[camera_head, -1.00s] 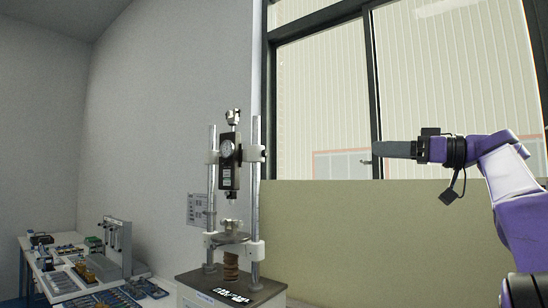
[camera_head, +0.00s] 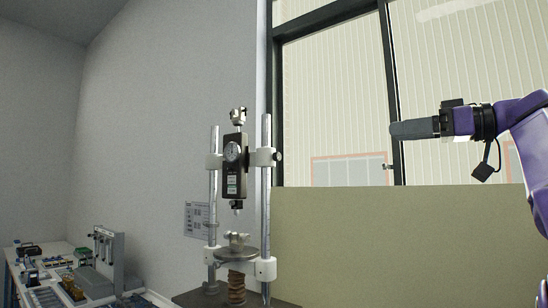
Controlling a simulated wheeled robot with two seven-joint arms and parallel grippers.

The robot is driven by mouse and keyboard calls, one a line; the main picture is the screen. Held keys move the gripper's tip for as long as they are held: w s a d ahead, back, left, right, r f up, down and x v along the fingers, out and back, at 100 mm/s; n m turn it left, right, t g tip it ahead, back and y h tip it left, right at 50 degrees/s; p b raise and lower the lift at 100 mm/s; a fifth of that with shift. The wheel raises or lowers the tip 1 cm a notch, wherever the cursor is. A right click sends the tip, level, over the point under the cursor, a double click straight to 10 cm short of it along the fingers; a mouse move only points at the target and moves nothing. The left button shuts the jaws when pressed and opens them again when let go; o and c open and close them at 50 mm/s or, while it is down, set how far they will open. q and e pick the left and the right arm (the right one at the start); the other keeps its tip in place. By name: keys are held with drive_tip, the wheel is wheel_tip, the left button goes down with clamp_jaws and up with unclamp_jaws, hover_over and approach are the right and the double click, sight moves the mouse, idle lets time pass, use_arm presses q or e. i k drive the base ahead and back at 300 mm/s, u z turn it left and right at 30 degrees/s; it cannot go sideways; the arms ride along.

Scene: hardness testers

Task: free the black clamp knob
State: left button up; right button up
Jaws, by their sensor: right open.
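The hardness tester stand has two upright steel columns (camera_head: 265,210) and a dark gauge head (camera_head: 235,165) with a round dial. A small black clamp knob (camera_head: 279,157) sits at the right end of the white upper bracket (camera_head: 264,157) on the right column. My right gripper (camera_head: 399,130) is seen side-on, pointing left, well to the right of the knob and a little higher in the picture. It touches nothing, and the gap between its fingers is hidden from this angle. My left gripper is out of view.
Below the gauge head are a round plate (camera_head: 237,254) and a brown threaded column (camera_head: 237,288) on the tester base. A workbench with small parts and a grey rack (camera_head: 108,255) stands at the lower left. A window and a beige panel (camera_head: 400,240) lie behind.

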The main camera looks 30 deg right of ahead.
sight(276, 156)
drive_tip(key=i, duration=1)
